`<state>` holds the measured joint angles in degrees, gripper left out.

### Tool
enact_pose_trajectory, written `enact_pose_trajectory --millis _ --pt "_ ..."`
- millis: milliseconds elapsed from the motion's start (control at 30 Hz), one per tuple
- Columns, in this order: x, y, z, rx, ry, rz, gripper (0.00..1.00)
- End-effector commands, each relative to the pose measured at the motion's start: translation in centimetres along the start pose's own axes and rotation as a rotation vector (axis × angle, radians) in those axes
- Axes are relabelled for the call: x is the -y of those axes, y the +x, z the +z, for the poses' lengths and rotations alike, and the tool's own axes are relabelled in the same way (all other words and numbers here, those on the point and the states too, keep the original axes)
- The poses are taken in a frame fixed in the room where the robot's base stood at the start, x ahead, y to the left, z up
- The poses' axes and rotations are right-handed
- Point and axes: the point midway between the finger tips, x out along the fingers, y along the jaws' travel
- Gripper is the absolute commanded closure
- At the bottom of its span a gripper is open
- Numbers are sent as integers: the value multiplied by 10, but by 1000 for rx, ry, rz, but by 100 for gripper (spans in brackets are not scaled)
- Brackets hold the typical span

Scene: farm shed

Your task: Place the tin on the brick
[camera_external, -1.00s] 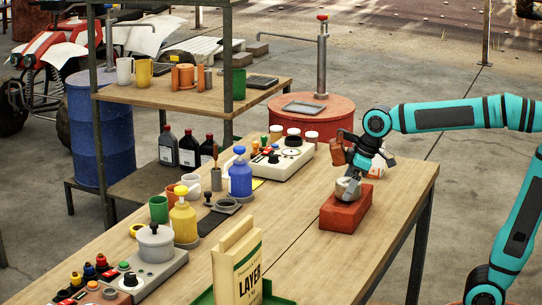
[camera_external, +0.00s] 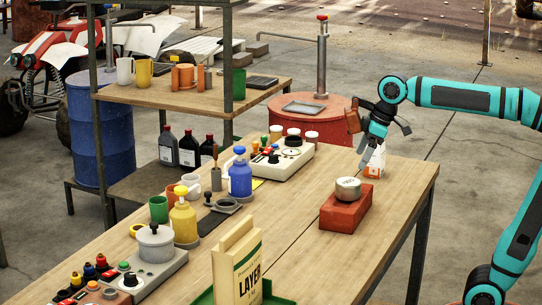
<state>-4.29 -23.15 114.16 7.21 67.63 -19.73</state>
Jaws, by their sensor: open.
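The tin (camera_external: 348,188), a small round grey one, rests on top of the red brick (camera_external: 345,212). The brick lies on the wooden table near its right end. My gripper (camera_external: 364,157) is open and empty, up and to the right of the tin, clear of it. An orange and white object (camera_external: 376,162) shows partly behind my gripper.
A white control box (camera_external: 279,160) with knobs stands behind and left of the brick. A blue bottle (camera_external: 240,178), a yellow bottle (camera_external: 184,222) and a feed bag (camera_external: 238,266) stand further left.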

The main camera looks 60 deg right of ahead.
Motion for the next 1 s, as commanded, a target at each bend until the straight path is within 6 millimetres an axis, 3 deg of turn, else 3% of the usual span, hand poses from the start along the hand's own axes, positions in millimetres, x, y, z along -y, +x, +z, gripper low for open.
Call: enact_pose_trajectory --millis 200,533,733,1000 --pt "0 -17 0 0 0 0 11" --pt "-2 -22 4 -49 16 24 11" --pt "-9 -36 20 -279 87 126 11" --pt "-15 -70 50 -680 184 258 11"
